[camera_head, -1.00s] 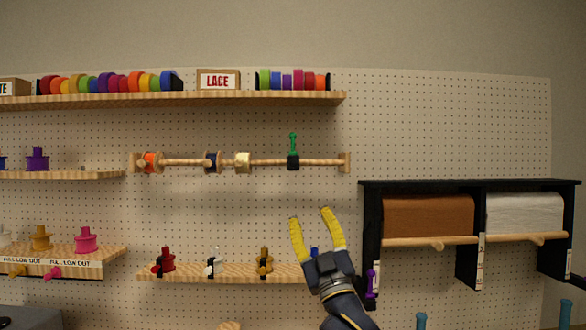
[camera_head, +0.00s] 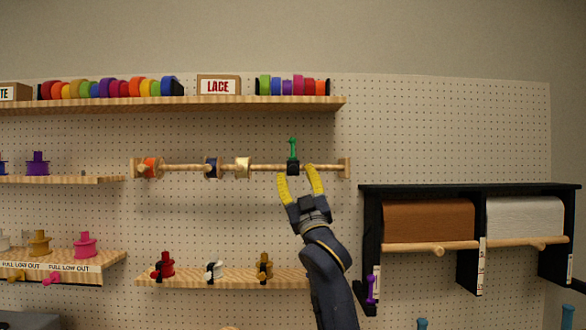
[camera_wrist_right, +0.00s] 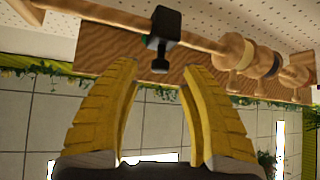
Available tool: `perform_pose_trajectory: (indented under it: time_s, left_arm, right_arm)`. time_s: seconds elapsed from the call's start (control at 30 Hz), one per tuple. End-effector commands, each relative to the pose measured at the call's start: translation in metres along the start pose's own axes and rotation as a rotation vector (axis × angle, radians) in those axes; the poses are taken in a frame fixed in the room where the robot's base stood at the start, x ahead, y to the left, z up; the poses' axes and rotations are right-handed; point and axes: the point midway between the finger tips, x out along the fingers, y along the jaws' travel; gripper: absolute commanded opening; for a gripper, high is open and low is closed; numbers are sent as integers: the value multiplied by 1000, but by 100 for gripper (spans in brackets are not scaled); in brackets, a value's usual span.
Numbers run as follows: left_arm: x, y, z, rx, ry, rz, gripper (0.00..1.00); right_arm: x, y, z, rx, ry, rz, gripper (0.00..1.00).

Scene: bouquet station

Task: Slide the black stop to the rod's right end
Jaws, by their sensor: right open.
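The black stop (camera_head: 293,168) sits on the wooden rod (camera_head: 265,167), toward its right part, with a green knob (camera_head: 292,147) above it. A gap of bare rod lies between the stop and the right end bracket (camera_head: 345,167). My right gripper (camera_head: 299,178) is open, with its yellow fingers just below and around the stop in the head view. In the right wrist view the stop (camera_wrist_right: 163,32) is beyond and between the open fingertips (camera_wrist_right: 165,75); contact cannot be told. My left gripper is not in view.
Spools of orange (camera_head: 151,167), navy (camera_head: 212,167) and cream (camera_head: 243,167) ribbon hang on the rod left of the stop. A shelf with small spools (camera_head: 220,275) is below. A black paper-roll rack (camera_head: 370,215) stands right.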

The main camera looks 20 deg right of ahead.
Motion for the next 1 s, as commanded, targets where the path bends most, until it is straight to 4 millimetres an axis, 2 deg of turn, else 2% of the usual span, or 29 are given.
perform_pose_trajectory:
  time_s: [0.1, 0.3, 0.8, 1.0]
  left_arm:
    - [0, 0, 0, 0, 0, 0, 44]
    - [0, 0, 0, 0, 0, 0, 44]
    - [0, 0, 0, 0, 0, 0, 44]
    - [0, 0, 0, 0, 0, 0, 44]
  right_arm:
    - [16, 0, 0, 0, 0, 0, 42]
    - [32, 0, 0, 1, 0, 0, 42]
    - [38, 0, 0, 1, 0, 0, 43]
    - [38, 0, 0, 1, 0, 0, 20]
